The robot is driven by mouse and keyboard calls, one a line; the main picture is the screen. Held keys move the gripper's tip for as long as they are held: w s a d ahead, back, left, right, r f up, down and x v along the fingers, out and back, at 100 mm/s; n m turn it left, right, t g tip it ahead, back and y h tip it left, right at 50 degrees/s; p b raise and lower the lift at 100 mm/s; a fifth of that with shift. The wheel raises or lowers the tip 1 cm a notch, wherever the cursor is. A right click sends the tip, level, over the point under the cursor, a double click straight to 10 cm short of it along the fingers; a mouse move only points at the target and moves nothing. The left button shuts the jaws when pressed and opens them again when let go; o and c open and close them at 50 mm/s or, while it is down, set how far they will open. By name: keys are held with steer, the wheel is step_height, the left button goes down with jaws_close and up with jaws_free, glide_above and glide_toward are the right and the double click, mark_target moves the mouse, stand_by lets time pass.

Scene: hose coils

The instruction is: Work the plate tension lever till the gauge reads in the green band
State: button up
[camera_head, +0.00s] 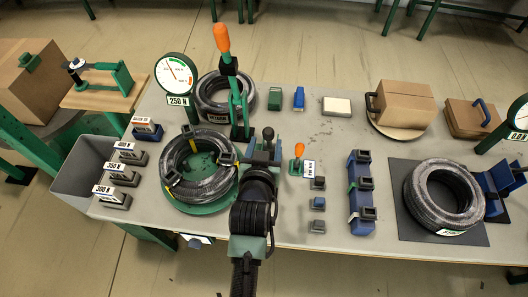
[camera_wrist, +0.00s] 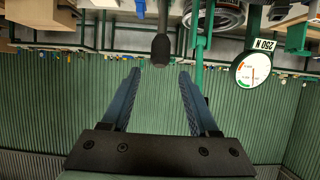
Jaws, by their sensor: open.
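The round gauge (camera_head: 175,73), marked 250 N, stands at the back left of the table; it also shows upside down in the wrist view (camera_wrist: 252,70). Its needle appears to lie on the white part of the dial, outside the green band. A black-knobbed lever (camera_head: 268,133) stands beside the green plate (camera_head: 205,208), which bears a strapped hose coil (camera_head: 185,190). In the wrist view the black knob (camera_wrist: 161,48) is just beyond and between my fingertips. My gripper (camera_wrist: 159,75) is open and empty. In the head view my wrist hides the lever's foot.
A tall green clamp with an orange handle (camera_head: 222,38) rises behind the coil. A small orange-handled lever (camera_head: 299,150) with a sign stands right of my gripper. A blue block rack (camera_head: 361,190) and another coil (camera_head: 445,195) are farther right. Weight-labelled blocks (camera_head: 115,197) line the left edge.

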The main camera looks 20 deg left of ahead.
mark_target(268, 133)
steer(key=shift+b+x, duration=1.6)
steer(key=shift+x, duration=0.55)
steer(key=shift+w+a+f, duration=0.1)
steer(key=shift+w, duration=0.25)
steer(key=shift+w+b, duration=0.2)
steer(key=shift+b, duration=0.1)
